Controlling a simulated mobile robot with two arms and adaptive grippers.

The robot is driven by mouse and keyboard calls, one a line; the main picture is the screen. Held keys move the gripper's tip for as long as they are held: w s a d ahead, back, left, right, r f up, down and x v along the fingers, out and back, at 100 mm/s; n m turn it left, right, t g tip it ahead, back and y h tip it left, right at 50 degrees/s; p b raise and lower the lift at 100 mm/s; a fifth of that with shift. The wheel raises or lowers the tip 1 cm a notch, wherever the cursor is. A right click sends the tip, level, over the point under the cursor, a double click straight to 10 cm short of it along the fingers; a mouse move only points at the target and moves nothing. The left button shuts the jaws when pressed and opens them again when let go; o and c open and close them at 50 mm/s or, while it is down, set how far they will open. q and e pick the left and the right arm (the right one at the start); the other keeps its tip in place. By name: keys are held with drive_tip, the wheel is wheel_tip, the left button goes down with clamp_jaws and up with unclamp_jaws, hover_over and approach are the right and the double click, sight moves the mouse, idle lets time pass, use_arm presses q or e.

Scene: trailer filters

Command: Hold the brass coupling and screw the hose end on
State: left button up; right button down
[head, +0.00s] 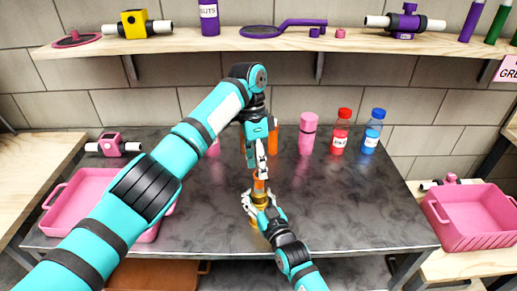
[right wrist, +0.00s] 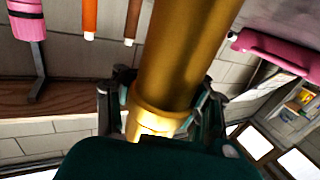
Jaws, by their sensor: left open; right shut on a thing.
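The brass coupling (head: 260,197) stands near the middle of the dark table, and my right gripper (head: 257,206) is shut on it from the front. In the right wrist view the coupling (right wrist: 183,55) is a large gold cylinder with a wider collar, between the two fingers of my right gripper (right wrist: 165,108). An orange hose end (head: 259,184) shows directly above the coupling; whether it is seated in the coupling cannot be told. My left gripper (head: 261,164) is open, pointing down just above the orange piece. Its fingers partly hide the hose end.
A pink bottle (head: 308,133), a red-capped bottle (head: 341,131) and a blue-capped bottle (head: 373,131) stand behind on the right. Pink bins stand left (head: 67,199) and right (head: 470,226). A wooden shelf (head: 270,40) runs above. The table's right front is clear.

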sight(258, 184)
use_arm(q)
drive_tip(key=n, duration=0.3)
drive_tip(key=r+n, duration=0.1)
drive_tip(key=n, duration=0.2)
drive_tip(key=shift+r+n+t, duration=0.15)
drive_tip(key=shift+n+t, duration=0.15)
use_arm(e)
drive_tip(key=shift+f, duration=0.2)
use_arm(q)
drive_tip(key=n, duration=0.3)
drive_tip(key=r+n, duration=0.1)
drive_tip(key=n, duration=0.2)
drive_tip(key=shift+r+t+y, duration=0.15)
drive_tip(key=shift+t+y, duration=0.15)
drive_tip(key=n, duration=0.3)
drive_tip(key=r+n, duration=0.1)
drive_tip(key=n, duration=0.2)
drive_tip(key=shift+s+n, duration=0.1)
drive_tip(key=shift+n, duration=0.3)
drive_tip(key=n, duration=0.3)
drive_tip(key=shift+s+r+n+t, duration=0.1)
drive_tip(key=shift+r+n+t, duration=0.2)
drive_tip(key=shift+r+t, duration=0.1)
drive_tip(key=n, duration=0.4)
drive_tip(key=shift+s+r+y, duration=0.1)
drive_tip(key=shift+r+y, duration=0.2)
drive_tip(key=shift+r, duration=0.05)
drive_tip(key=shift+f, duration=0.1)
